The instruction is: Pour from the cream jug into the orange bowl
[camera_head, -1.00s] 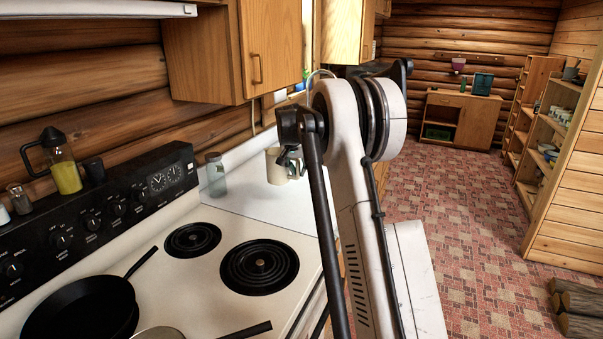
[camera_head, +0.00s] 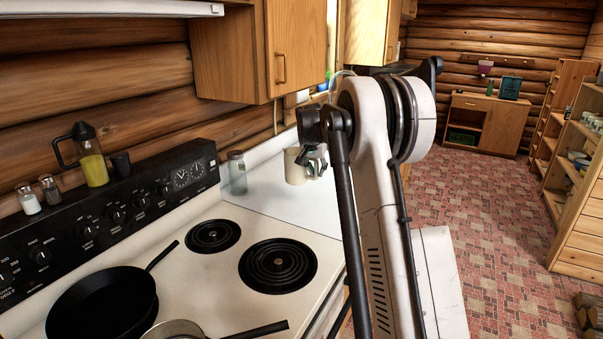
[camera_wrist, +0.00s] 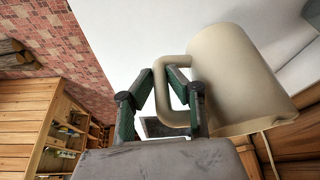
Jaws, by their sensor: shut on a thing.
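The cream jug (camera_head: 294,166) is a plain cream-coloured vessel by the counter behind the stove, partly covered by my gripper and arm. It looks upright in the head view; I cannot tell whether its base touches the counter. In the wrist view the jug (camera_wrist: 232,75) fills the upper right, its looped handle (camera_wrist: 164,98) toward my gripper. My gripper (camera_wrist: 162,74) is shut on that handle, with dark green fingers on either side of it. In the head view my gripper (camera_head: 316,160) is small beside the jug. I see no orange bowl in either view.
A glass jar (camera_head: 237,174) stands left of the jug. A black pan (camera_head: 100,305) and another pan (camera_head: 176,329) are on the stove (camera_head: 215,268). The stove's back panel carries an oil bottle (camera_head: 92,165) and shakers. A cabinet (camera_head: 235,50) hangs above. Pale counter (camera_head: 285,205) in front of the jug is clear.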

